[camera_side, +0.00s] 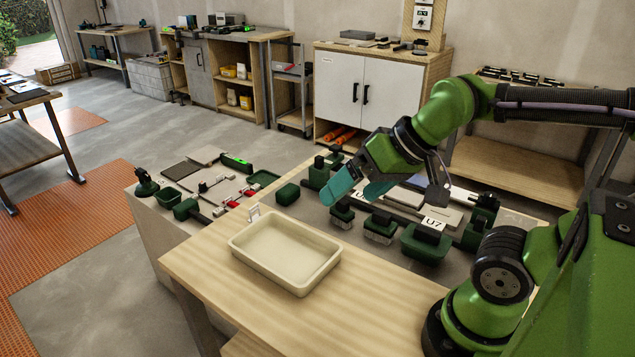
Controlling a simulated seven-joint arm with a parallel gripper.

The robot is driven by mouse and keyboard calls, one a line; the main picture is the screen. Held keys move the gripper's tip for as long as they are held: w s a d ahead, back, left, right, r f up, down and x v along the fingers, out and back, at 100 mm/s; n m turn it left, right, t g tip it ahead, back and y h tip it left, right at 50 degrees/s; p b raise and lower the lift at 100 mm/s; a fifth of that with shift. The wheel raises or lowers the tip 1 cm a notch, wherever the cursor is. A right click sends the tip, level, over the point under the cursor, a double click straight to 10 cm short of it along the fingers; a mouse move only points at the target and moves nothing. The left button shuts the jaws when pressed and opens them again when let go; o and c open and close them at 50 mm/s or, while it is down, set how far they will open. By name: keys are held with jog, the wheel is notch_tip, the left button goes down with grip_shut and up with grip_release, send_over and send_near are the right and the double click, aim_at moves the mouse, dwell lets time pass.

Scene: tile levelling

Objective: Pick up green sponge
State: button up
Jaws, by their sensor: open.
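A small dark green block (287,193), which looks like the green sponge, lies on the grey work surface behind the cream tray. My gripper (348,197) has teal fingers and hangs over the work surface, to the right of this block. The fingers are apart and I see nothing held between them. My gripper hides part of the tools behind it.
An empty cream tray (285,250) sits on the wooden table (240,310) in front. Several green-handled brushes and tools (380,227) crowd the grey surface beneath and right of my gripper. More tools lie on the bench (165,235) at left. The table's front is clear.

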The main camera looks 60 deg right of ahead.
jog(key=n+g+h, duration=0.2)
jog(key=n+g, duration=0.2)
jog(key=g, duration=0.1)
send_over(288, 189)
jog(key=f, duration=1.8)
jog(key=shift+w+d+f, duration=0.1)
jog(key=shift+d+f, duration=0.15)
jog(key=shift+d, duration=0.05)
jog(key=shift+g, duration=0.3)
jog(key=f, duration=0.4)
jog(key=shift+a+f, duration=0.2)
jog(key=shift+f, duration=0.55)
